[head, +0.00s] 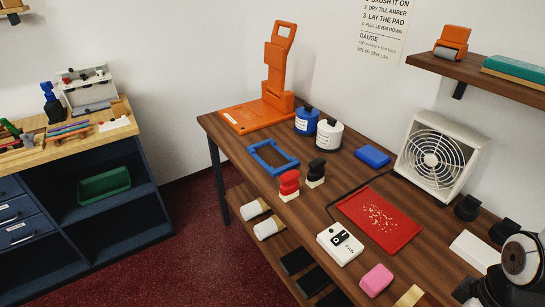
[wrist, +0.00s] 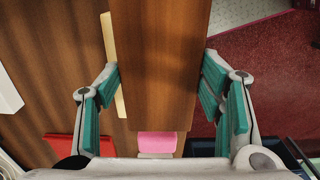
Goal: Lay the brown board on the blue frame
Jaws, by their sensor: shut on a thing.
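The brown board (wrist: 163,65) is between the teal fingers of my gripper (wrist: 162,80) in the wrist view. My gripper is shut on its two long sides. The board's far end runs out of the top of the picture. The blue frame (head: 272,157) lies flat on the wooden counter in the head view, left of the red and black stampers, with brown counter showing inside it. The board and my gripper do not show in the head view. The frame is not in the wrist view.
Close to the frame stand a blue jar (head: 306,122), a white jar (head: 329,136), a red stamper (head: 289,184), a black stamper (head: 315,173) and an orange press (head: 260,112). A red tray (head: 380,222), pink block (head: 376,280) and white fan (head: 440,155) are further right.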

